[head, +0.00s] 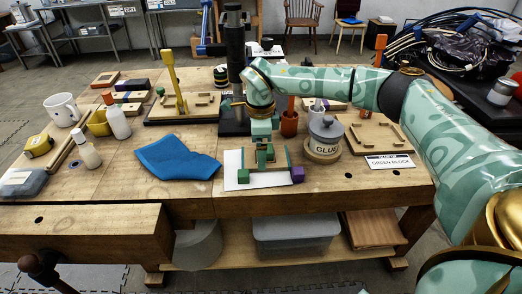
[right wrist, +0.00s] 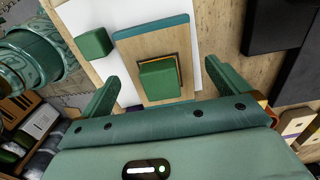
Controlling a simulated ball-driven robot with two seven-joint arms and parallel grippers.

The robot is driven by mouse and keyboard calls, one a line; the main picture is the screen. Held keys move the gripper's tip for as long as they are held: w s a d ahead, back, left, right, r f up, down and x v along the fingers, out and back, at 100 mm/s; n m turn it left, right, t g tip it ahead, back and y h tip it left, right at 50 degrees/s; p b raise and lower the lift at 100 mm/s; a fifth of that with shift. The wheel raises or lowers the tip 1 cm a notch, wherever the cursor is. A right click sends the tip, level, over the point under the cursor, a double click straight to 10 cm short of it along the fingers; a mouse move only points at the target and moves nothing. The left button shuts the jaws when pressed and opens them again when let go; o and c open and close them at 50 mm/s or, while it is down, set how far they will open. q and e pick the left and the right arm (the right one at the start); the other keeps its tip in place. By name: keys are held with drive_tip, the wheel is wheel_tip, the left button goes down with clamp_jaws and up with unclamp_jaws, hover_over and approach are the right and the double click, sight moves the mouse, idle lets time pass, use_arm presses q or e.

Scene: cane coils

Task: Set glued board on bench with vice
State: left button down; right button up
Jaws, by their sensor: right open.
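The board (right wrist: 135,50), wood-faced with a teal edge, lies on white paper in the right wrist view. A green block (right wrist: 160,80) sits on it, with a thin orange and dark layer showing beneath. My right gripper (right wrist: 162,72) is open, its fingers on either side of the board and block; I cannot tell whether they touch. In the head view my right gripper (head: 264,158) is low over the paper (head: 240,183) and hides most of the board. The workbench (head: 120,190) has a wooden front vice (head: 85,232) at its left. My left gripper is not in view.
A loose green block (head: 243,176) and a purple block (head: 297,174) flank the board. A glue pot (head: 325,135), a card reading "GREEN BLOCK" (head: 390,162) and a pegged tray (head: 378,137) are right. A blue cloth (head: 178,158), bottles and a mug (head: 63,109) are left.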

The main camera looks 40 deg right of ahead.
wheel_tip(320, 180, up, 10)
drive_tip(key=p, duration=0.2)
drive_tip(key=shift+f, duration=0.15)
